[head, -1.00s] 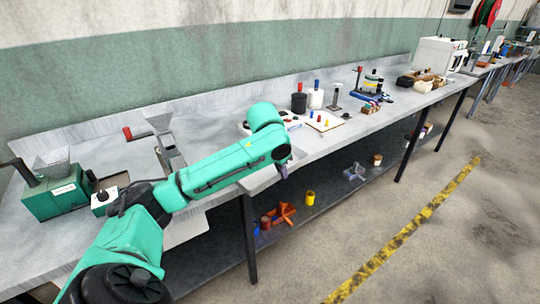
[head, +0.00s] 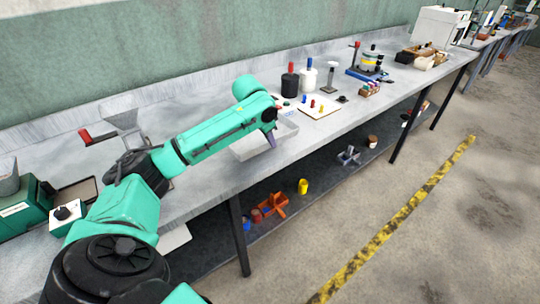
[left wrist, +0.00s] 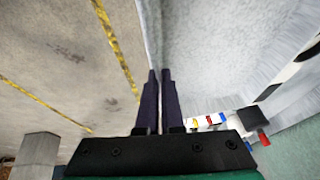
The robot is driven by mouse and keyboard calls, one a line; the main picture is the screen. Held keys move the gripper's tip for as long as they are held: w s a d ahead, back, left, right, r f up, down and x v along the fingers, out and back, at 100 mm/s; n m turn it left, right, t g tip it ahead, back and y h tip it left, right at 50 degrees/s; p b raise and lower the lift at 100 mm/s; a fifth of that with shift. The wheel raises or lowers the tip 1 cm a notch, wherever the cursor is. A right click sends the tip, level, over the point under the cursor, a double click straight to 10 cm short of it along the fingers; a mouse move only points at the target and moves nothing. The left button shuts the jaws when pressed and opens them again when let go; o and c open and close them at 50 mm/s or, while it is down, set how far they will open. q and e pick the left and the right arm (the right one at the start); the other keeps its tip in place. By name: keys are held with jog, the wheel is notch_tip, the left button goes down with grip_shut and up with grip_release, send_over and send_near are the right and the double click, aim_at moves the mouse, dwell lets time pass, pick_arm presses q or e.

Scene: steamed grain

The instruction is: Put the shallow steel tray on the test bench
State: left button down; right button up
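The shallow steel tray (head: 250,151) shows in the head view by the near edge of the long grey bench (head: 215,178), partly hidden by my left arm. My left gripper (head: 271,138) is at its near side. In the left wrist view, the dark fingers (left wrist: 159,75) are nearly together with the tray's thin wall between them, and the pale tray floor (left wrist: 205,50) spreads to the right. The tray appears to be over the bench top; I cannot tell whether it touches it. My right gripper is not in view.
A white board with small coloured pegs (head: 320,107) lies just beyond the tray. Black (head: 290,84) and white (head: 307,80) bottles stand behind. A steel hopper (head: 122,117) and green machine (head: 22,212) stand left. The lower shelf holds a yellow cup (head: 303,186) and orange parts (head: 271,206).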

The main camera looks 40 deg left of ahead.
aim_at(273, 162)
pick_arm(q)
jog(key=f, duration=0.3)
jog(key=shift+w+a, duration=0.2)
jog(key=shift+w, duration=0.05)
jog(key=f, duration=0.3)
jog(key=shift+s+d+f, duration=0.2)
jog(key=shift+w+a+f, duration=0.1)
jog(key=shift+f, duration=0.05)
jog(key=c, duration=1.2)
grip_release()
jog(key=shift+f, duration=0.1)
jog(key=shift+o, duration=0.7)
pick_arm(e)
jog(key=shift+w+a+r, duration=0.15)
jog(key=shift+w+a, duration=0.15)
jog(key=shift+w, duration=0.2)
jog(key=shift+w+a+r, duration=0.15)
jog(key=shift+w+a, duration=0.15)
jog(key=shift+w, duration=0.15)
